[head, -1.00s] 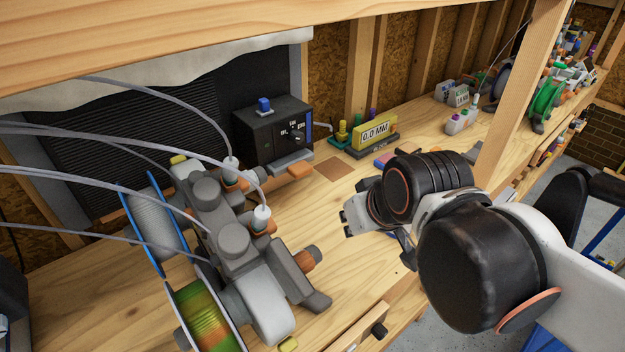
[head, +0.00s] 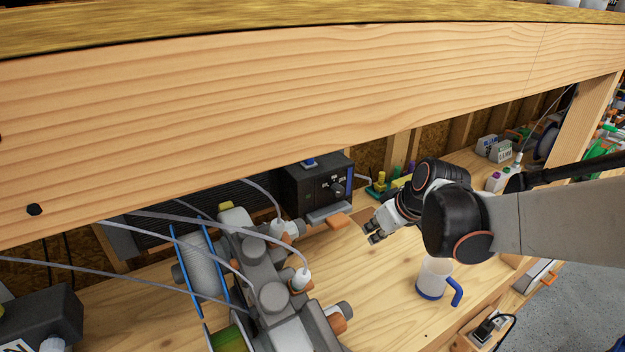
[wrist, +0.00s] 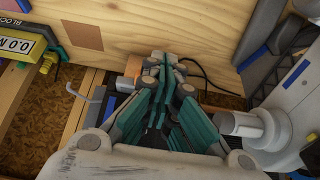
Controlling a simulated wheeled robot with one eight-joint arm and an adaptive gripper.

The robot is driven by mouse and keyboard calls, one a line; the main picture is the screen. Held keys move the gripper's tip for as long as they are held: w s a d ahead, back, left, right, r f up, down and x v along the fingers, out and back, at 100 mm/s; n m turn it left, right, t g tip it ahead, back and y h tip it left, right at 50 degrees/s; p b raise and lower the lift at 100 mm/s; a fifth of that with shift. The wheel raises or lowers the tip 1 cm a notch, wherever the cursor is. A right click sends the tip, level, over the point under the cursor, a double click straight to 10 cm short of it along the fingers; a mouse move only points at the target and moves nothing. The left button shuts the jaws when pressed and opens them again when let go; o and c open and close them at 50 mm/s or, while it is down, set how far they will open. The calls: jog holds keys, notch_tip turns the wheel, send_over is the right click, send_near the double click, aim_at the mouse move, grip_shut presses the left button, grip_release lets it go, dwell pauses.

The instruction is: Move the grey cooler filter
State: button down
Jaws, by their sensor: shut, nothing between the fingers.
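My gripper (head: 373,232) hangs over the bench, right of the dark control box (head: 316,188). In the wrist view its teal fingers (wrist: 163,62) are together with nothing held. A flat grey piece with an orange end (head: 328,214) lies in front of the box, left of my gripper and apart from it. It may be the grey cooler filter, but I cannot tell for sure. In the wrist view an orange part (wrist: 133,66) shows close beside the fingertips.
A thick wooden beam (head: 300,120) crosses above the bench. A grey machine with spools (head: 270,300) and hanging tubes stands left. A white mug with blue handle (head: 434,277) stands below my arm. Bare bench lies front-centre.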

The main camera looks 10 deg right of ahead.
aim_at(342, 225)
jog(key=w+a+f+b, duration=0.3)
jog(key=w+f+b, duration=0.2)
jog(key=w+f, duration=0.3)
jog(key=shift+w+a+f, duration=0.15)
jog(key=shift+w+f, duration=0.2)
jog(key=shift+f, duration=0.1)
jog(key=w, duration=0.1)
jog(key=w+a, duration=0.1)
jog(key=w, duration=0.1)
jog(key=shift+w+a, duration=0.25)
jog(key=shift+w, duration=0.05)
jog(key=shift+s, duration=0.1)
